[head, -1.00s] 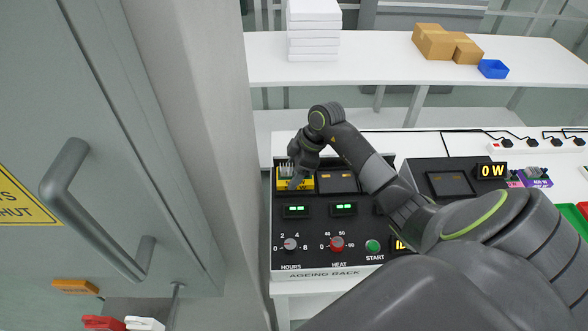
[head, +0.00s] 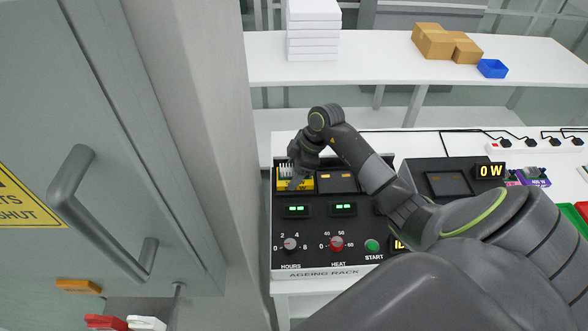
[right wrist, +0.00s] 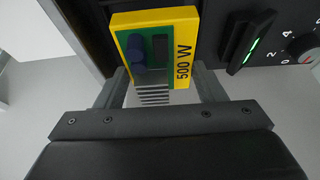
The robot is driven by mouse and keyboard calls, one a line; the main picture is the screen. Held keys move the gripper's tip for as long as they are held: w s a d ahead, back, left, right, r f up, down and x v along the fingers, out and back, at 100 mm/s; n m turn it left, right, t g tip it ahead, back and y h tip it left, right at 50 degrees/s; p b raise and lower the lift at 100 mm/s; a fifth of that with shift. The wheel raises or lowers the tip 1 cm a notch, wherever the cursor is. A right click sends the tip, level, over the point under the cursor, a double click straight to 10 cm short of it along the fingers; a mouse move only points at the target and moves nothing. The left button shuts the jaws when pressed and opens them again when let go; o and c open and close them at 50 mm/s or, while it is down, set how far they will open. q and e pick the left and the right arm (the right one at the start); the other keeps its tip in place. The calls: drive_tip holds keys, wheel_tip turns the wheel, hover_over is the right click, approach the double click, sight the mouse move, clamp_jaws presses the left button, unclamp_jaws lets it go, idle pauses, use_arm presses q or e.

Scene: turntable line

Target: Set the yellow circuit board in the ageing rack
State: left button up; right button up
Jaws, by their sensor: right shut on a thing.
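The yellow circuit board (head: 283,184) is at the left slot of the ageing rack (head: 312,225) in the head view. In the right wrist view the board (right wrist: 178,22) shows a yellow edge marked 500 W, a green face, a blue part and metal fins. My right gripper (head: 298,181) is shut on the board, with a finger on each side of it in the right wrist view (right wrist: 160,88). How deep the board sits in the slot cannot be told. My left gripper is not in view.
A second slot (head: 337,181) beside the board looks empty. A power meter (head: 490,171) reading 0 W and a purple board (head: 536,177) are to the right. A grey door with a handle (head: 70,190) and a wall post stand close on the left.

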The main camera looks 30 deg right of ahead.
drive_tip(key=shift+f, duration=0.5)
idle(0.6)
drive_tip(key=shift+f, duration=0.1)
idle(0.9)
drive_tip(key=o, duration=1.2)
drive_tip(key=shift+d+r, duration=0.2)
drive_tip(key=shift+r, duration=0.35)
drive_tip(key=b+v, duration=0.2)
drive_tip(key=v, duration=1.4)
drive_tip(key=shift+s, duration=0.3)
drive_tip(key=shift+r, duration=0.1)
